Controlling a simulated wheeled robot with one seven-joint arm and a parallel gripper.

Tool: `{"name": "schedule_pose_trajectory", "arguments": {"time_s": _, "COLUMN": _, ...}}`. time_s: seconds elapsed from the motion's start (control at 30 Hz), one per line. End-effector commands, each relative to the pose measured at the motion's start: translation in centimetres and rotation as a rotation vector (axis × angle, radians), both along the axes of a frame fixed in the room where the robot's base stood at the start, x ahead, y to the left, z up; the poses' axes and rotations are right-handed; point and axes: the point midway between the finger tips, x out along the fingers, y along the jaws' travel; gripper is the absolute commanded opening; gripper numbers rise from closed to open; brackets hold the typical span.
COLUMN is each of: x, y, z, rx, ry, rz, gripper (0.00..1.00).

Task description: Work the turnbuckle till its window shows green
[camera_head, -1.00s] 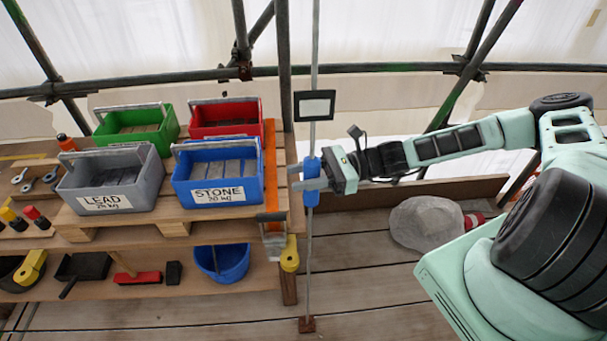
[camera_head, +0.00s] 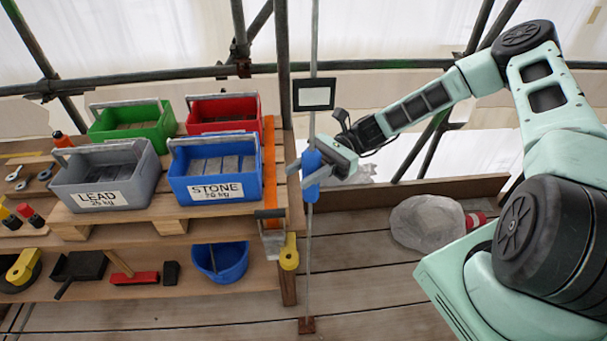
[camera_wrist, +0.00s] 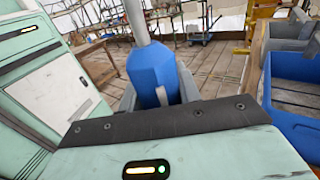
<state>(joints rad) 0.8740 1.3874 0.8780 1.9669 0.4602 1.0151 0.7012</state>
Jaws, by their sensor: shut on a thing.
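The turnbuckle is a blue faceted body (camera_head: 311,176) on a thin upright grey rod (camera_head: 309,250). My gripper (camera_head: 305,172) is shut on the blue body from the right, with its fingers on either side of it. In the wrist view the blue body (camera_wrist: 150,75) stands between the fingers with the rod rising from its top. A small pale slot shows on its near face; I see no green in it. A black-framed panel with a pale face (camera_head: 314,94) sits on the rod above the turnbuckle; its face looks white.
A shelf left of the rod holds a blue STONE crate (camera_head: 215,190), a grey LEAD crate (camera_head: 105,195), and green (camera_head: 130,130) and red (camera_head: 222,115) crates. A wrapped grey bundle (camera_head: 427,222) lies on the planks at right. Scaffold tubes run behind.

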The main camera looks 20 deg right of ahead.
Motion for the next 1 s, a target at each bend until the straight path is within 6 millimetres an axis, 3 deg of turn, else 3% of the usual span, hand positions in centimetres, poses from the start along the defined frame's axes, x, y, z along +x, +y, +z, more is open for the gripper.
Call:
{"name": "schedule_pose_trajectory", "arguments": {"time_s": 0.6, "x": -0.7, "y": -0.4, "z": -0.2, "rx": -0.003, "ry": -0.001, "rz": 0.552, "gripper": 0.11}}
{"name": "schedule_pose_trajectory", "arguments": {"time_s": 1.0, "x": -0.9, "y": -0.8, "z": 0.0, "rx": 0.001, "ry": -0.001, "rz": 0.737, "gripper": 0.11}}
